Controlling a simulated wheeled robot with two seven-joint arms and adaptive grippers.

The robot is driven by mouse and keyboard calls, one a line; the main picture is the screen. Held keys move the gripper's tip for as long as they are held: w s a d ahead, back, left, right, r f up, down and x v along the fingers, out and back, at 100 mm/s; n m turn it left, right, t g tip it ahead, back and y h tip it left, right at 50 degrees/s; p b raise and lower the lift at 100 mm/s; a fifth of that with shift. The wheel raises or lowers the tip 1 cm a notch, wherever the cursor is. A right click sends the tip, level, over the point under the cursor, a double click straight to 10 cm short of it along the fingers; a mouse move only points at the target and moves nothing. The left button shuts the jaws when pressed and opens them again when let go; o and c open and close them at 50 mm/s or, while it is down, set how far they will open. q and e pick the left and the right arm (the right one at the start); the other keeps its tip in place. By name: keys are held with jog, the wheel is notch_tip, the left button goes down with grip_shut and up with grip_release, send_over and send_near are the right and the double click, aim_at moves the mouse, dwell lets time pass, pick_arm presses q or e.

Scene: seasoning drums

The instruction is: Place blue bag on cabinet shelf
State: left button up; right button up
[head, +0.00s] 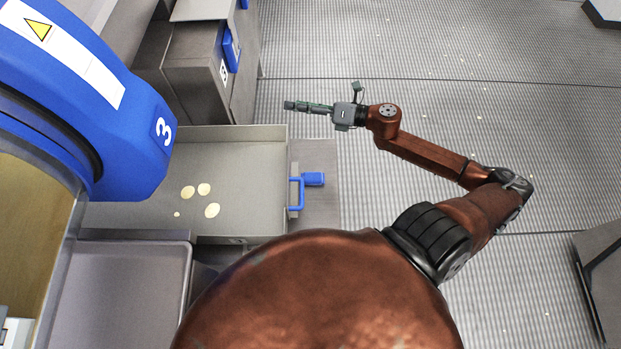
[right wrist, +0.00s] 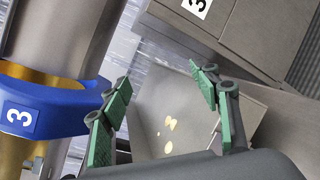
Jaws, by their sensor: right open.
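I see no blue bag in either view. My right gripper (head: 292,105) is out over the floor and the open drawer's far right corner, pointing left. In the right wrist view its green-padded fingers (right wrist: 158,77) are spread apart with nothing between them. My left gripper is not in view.
A large drum with a blue collar marked 3 (head: 128,130) fills the left. Below it is an open grey drawer (head: 250,165) holding several yellow chips, with a blue handle (head: 298,193). A grey tray (head: 120,290) is nearer. Ribbed floor (head: 420,50) is mostly clear at the right.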

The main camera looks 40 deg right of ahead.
jog(key=s+a+f+n+g+b, duration=0.25)
jog(key=s+f+n, duration=0.25)
jog(key=f+n, duration=0.3)
jog(key=n+g+h+b, duration=0.1)
jog(key=n+g+h, duration=0.1)
jog(key=n+g, duration=0.35)
send_near(313, 177)
jog(key=x, duration=0.2)
jog(key=shift+w+d+f+m, duration=0.15)
jog(key=shift+f+m, duration=0.1)
jog(key=shift+f, duration=0.15)
jog(key=x, duration=0.3)
jog(key=b+x, duration=0.1)
jog(key=x, duration=0.3)
jog(key=shift+w+a, duration=0.15)
jog(key=shift+a, duration=0.3)
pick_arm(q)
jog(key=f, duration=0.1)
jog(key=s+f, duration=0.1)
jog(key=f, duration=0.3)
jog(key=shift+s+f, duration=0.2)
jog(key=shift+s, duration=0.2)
pick_arm(e)
jog(key=shift+c, duration=0.2)
jog(key=c, duration=1.3)
jog(key=shift+r, duration=0.1)
jog(key=shift+c, duration=0.2)
